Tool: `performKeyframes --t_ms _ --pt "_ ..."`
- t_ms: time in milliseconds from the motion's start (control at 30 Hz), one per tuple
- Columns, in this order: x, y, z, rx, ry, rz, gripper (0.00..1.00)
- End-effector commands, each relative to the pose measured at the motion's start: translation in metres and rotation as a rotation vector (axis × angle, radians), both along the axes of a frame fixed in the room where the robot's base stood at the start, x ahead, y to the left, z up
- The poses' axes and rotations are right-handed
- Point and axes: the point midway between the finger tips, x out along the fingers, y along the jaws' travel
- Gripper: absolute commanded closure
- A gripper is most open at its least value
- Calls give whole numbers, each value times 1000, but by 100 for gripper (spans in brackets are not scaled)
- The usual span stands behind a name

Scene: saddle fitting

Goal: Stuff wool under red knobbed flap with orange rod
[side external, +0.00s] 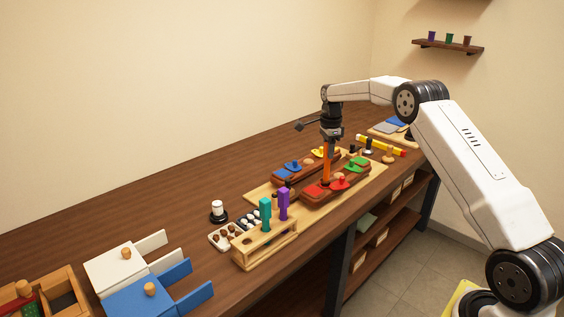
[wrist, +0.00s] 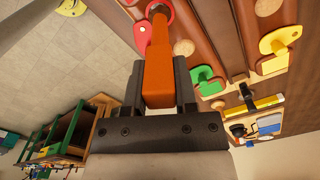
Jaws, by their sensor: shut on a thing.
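My gripper (side external: 331,136) is shut on the orange rod (side external: 327,164) and holds it nearly upright, pointing down at the saddle. The rod also fills the middle of the wrist view (wrist: 158,72), between the two dark fingers. The red knobbed flap (side external: 341,182) is on the near brown saddle panel, just right of the rod's lower end. In the wrist view a red rounded piece (wrist: 168,14) shows at the rod's far end. I cannot tell whether the rod touches the flap or goes under it. No wool can be made out clearly.
Blue (side external: 292,166), yellow (side external: 320,153) and green (side external: 357,163) flaps lie close around the rod. A wooden rack (side external: 264,246) with teal and purple upright tools stands in front left. A yellow and red bar (side external: 381,146) lies behind right. The bench is bare at the back left.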

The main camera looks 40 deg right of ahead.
Motion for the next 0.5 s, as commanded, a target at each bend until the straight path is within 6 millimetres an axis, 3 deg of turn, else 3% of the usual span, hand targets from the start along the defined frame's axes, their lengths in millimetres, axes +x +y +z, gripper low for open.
performKeyframes --t_ms 500 --pt "0 0 -7 0 0 0 100"
